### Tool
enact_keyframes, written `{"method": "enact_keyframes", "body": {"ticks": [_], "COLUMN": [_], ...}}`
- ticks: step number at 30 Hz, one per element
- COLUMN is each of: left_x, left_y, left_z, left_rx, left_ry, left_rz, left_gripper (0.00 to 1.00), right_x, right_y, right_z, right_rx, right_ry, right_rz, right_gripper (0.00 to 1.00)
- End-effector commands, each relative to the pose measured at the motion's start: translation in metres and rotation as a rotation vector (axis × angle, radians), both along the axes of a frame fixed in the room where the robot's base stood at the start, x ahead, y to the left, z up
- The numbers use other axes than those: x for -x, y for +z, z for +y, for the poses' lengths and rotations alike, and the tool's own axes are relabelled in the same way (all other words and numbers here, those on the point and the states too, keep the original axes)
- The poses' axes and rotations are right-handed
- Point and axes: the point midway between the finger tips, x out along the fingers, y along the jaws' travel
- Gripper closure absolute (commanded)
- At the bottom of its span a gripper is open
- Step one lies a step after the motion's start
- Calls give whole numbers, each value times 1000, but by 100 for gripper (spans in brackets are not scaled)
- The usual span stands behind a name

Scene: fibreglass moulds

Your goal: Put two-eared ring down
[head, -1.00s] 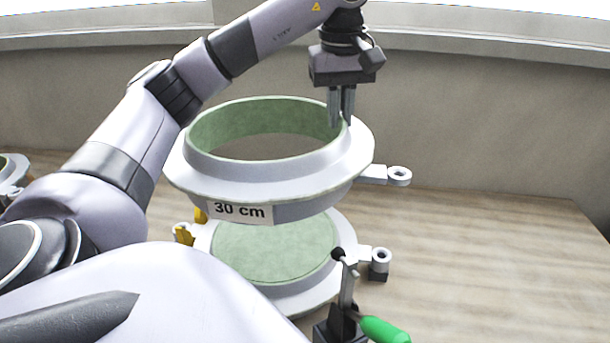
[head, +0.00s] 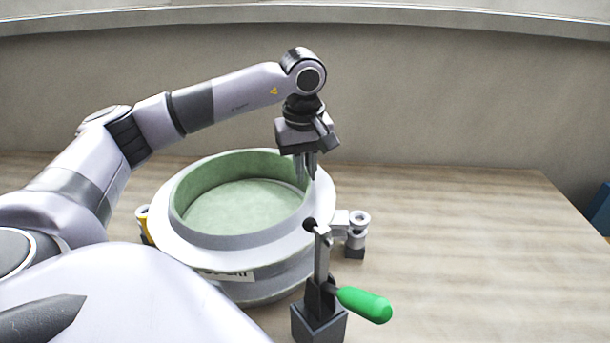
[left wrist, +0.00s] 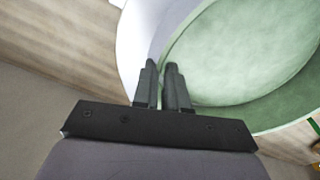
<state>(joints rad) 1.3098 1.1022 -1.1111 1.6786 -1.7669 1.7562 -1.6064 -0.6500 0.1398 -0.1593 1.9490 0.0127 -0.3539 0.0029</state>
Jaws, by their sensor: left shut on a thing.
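My left gripper (head: 306,182) is shut on the ring's upper wall at the back right. In the left wrist view, the gripper's fingers (left wrist: 163,85) pinch the rim beside the green inside. My right gripper is not in view.
A toggle clamp with a green handle (head: 364,304) stands upright just in front of the ring. A yellow part (head: 146,224) is at the ring's left. The wooden table (head: 470,250) is clear to the right. A blue object (head: 601,209) is at the right edge.

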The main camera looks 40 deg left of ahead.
Motion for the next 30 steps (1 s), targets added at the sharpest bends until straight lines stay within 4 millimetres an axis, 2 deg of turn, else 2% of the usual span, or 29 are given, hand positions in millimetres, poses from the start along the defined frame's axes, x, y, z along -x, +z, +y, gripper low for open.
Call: {"method": "enact_keyframes", "body": {"ticks": [4, 11, 12, 13, 14, 23, 26, 30], "left_x": [0, 0, 0, 0, 0, 0, 0, 2], "left_y": [-14, -15, -16, -16, -16, -15, -6, 18], "left_z": [0, 0, 0, 0, 0, 0, -1, -3], "left_rx": [-1, -1, 1, 1, 1, 0, 1, 1], "left_ry": [0, 0, 0, 0, 0, -1, -1, -2], "left_rz": [-1, -2, -1, -1, -1, -1, -4, -7], "left_gripper": [100, 100, 75, 65, 63, 63, 63, 63], "right_x": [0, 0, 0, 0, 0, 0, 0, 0], "right_y": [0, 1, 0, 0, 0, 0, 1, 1], "right_z": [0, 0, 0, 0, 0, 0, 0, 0], "right_rx": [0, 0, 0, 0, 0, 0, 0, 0], "right_ry": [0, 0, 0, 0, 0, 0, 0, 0], "right_rz": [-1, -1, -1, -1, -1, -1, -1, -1], "right_gripper": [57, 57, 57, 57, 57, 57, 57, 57]}}
